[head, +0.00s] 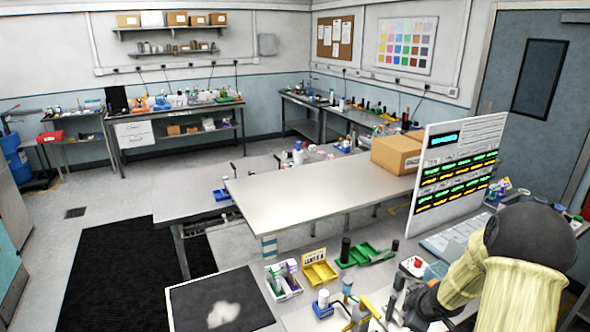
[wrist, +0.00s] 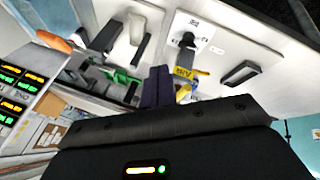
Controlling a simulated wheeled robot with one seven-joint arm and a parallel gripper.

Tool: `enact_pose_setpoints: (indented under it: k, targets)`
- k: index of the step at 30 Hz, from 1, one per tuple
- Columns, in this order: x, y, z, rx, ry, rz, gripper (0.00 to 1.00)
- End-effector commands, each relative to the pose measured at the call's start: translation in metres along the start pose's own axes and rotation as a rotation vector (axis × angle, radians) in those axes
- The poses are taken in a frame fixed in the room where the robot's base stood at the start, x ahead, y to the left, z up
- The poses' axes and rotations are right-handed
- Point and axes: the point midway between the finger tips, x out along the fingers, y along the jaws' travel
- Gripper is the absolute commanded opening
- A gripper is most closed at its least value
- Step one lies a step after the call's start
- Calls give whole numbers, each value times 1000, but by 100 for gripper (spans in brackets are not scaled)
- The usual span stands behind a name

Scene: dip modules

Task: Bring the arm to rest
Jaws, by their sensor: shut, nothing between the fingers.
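My arm (head: 510,265) comes in at the lower right of the head view, in a cream ribbed sleeve with a dark rounded joint. It is bent over the right end of the near workbench, and its far end reaches down to the left among small items. In the wrist view my gripper (wrist: 158,86) shows as two dark fingers close together, shut and empty, beyond the black hand housing. The fingertips are hard to make out in the head view, against dark tools.
A white panel with green and yellow displays (head: 461,166) stands beside my arm. A yellow tray (head: 319,272), a green tray (head: 362,255) and a dark mat (head: 190,300) are on the near bench. A bare grey table (head: 310,195) and cardboard boxes (head: 396,154) lie beyond.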

Motion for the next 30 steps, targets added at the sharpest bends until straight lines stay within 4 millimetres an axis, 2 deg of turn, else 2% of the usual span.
enact_pose_setpoints:
  k: [3,8,14,21,25,30]
  targets:
    - [-21,-18,-17,120,-70,26,0]
    - [-53,-51,-33,310,-149,45,0]
    - [-93,-109,-46,566,-218,34,0]
    - [-131,-189,-54,854,-263,-44,0]
    - [-140,-210,-56,931,-273,-76,0]
    - [-142,-212,-56,943,-277,-81,0]
